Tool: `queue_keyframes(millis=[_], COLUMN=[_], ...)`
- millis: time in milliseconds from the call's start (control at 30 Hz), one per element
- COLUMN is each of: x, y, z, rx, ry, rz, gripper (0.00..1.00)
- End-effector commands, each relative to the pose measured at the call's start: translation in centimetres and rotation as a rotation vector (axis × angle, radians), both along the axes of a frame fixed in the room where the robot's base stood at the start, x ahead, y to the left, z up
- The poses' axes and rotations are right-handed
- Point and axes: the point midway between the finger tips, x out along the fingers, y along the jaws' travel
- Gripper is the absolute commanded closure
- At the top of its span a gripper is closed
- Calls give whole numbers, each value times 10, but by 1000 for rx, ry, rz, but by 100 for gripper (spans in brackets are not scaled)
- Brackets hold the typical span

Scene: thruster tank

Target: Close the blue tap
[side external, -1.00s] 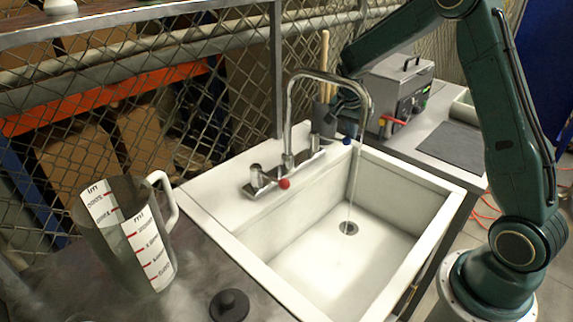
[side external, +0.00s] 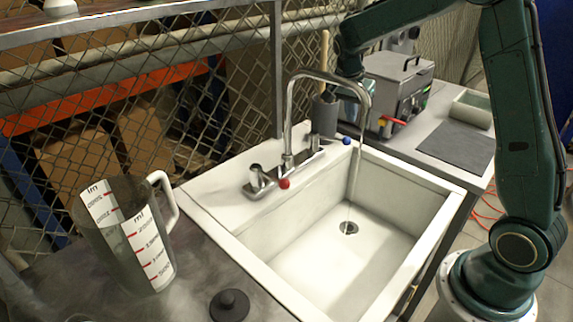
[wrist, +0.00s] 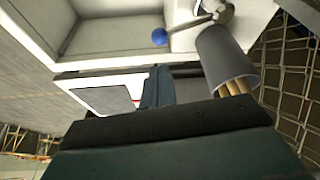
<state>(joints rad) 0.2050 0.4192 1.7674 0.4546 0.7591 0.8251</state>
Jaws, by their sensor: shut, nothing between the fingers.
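The blue tap's ball knob (side external: 346,140) is on the right end of the faucet base, at the sink's back rim. It also shows at the top of the wrist view (wrist: 159,37), on a metal lever. My gripper (side external: 330,95) is behind the spout, above and apart from the blue knob. In the wrist view my gripper's fingers (wrist: 158,70) are shut and empty, with a visible gap to the knob. A thin stream of water (side external: 353,185) falls from the curved spout (side external: 290,110) toward the drain.
A red-knobbed tap (side external: 284,183) is on the left of the base. A grey holder with wooden sticks (wrist: 222,60) stands close beside the blue tap. A metal machine (side external: 397,90) stands behind right. A measuring jug (side external: 130,240) is at front left. A mesh fence runs behind.

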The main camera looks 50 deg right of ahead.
Motion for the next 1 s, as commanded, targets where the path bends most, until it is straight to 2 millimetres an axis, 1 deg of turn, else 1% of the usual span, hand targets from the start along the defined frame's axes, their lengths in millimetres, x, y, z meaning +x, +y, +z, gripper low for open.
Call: queue_keyframes(millis=[267, 367, 600, 700, 1000], x=[1, 4, 17, 19, 21], y=[-1, -7, -29, -34, -36], z=[3, 3, 7, 8, 6], rx=[3, 11, 35, 39, 40], ry=[2, 5, 13, 14, 16], rz=[13, 54, 229, 278, 296], gripper=[100, 100, 100, 100, 100])
